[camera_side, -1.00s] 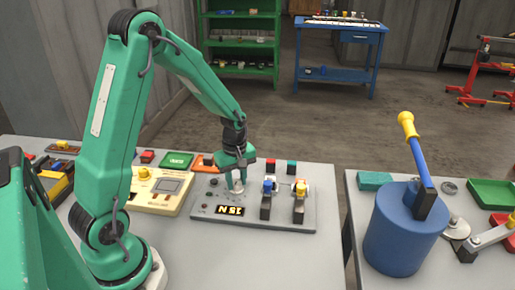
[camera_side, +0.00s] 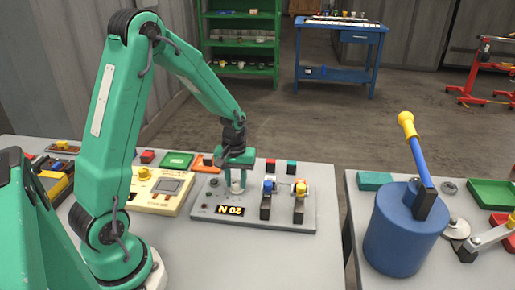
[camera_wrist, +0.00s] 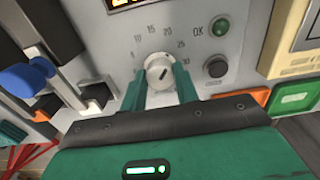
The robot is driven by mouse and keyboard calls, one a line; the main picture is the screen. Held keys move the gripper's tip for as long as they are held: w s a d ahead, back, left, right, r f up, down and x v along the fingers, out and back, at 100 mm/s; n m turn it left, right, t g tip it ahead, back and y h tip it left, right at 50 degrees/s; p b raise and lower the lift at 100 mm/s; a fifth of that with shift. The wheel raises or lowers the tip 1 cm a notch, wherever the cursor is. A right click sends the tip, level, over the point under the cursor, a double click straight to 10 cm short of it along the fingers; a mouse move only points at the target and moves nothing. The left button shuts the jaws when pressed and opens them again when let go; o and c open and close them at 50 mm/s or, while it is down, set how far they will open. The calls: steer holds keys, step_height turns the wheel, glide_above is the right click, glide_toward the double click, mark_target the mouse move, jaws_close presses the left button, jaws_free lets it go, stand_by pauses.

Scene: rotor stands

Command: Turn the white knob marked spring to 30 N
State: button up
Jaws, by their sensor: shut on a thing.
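The white knob (camera_wrist: 159,74) sits on the grey panel (camera_side: 240,222), inside a dial scale with printed numbers up to 30. In the wrist view my gripper (camera_wrist: 160,80) has one green finger on each side of the knob and is shut on it. In the side view my gripper (camera_side: 236,170) reaches straight down over the knob (camera_side: 237,187), partly hiding it. The panel's display (camera_side: 230,210) reads 20 N in yellow; in the wrist view it is cut off at the top edge.
A blue-capped lever (camera_side: 267,187) and a yellow-capped lever (camera_side: 300,188) stand right of the knob. A cream box (camera_side: 158,190) with a small screen is on the left. An orange piece (camera_side: 203,163) lies behind the panel. The table front is clear.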

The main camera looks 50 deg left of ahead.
mark_target(236, 182)
steer(key=m, duration=0.5)
steer(key=shift+m, duration=0.3)
steer(key=m, duration=0.4)
steer(key=shift+a+m, duration=0.1)
steer(key=shift+m, duration=0.3)
steer(key=o, duration=1)
steer(key=shift+r, duration=0.15)
steer(key=shift+r, duration=3.8)
steer(key=shift+r, duration=0.1)
